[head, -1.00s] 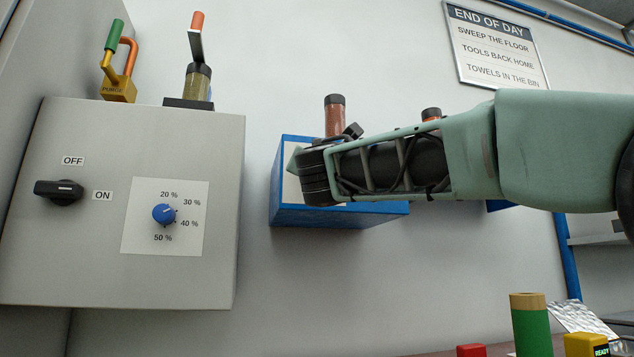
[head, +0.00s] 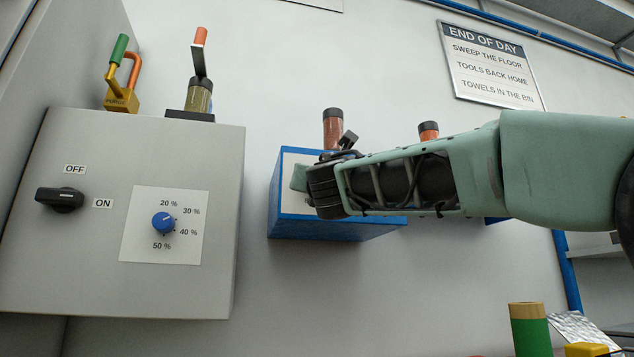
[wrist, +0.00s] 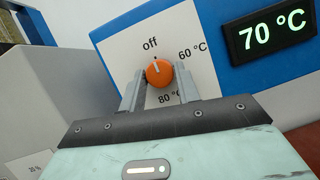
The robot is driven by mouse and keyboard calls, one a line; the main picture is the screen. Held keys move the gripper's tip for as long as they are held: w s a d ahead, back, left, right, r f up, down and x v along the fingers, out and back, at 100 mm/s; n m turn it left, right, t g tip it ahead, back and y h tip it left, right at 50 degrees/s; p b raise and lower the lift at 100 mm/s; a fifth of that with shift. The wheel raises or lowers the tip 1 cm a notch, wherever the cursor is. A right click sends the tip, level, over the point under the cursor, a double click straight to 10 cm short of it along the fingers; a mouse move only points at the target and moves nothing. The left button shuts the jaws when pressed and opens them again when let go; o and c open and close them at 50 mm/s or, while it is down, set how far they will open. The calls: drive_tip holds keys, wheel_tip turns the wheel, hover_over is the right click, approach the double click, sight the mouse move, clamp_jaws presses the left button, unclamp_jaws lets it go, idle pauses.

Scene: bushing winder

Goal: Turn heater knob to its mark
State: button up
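The orange heater knob (wrist: 159,72) sits on a white dial plate (wrist: 200,30) with "off", "60 °C" and "80 °C" labels. Its white pointer line points up toward "off". A display (wrist: 268,36) beside it reads 70 °C. My gripper (wrist: 159,77) is open, with one finger on each side of the knob; small gaps seem to show, and contact cannot be made out. In the head view, my arm reaches left in front of the blue heater box (head: 330,228); the knob and fingertips are hidden there.
A grey cabinet (head: 75,260) at left carries a black OFF/ON switch (head: 60,199) and a blue percent knob (head: 163,223). A green cylinder (head: 530,332) is at lower right.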

drive_tip(key=o, duration=0.3)
drive_tip(key=b+v, duration=0.4)
drive_tip(key=v, duration=1.3)
drive_tip(key=shift+f+b, duration=0.15)
drive_tip(key=shift+b, duration=0.15)
drive_tip(key=shift+s, duration=0.1)
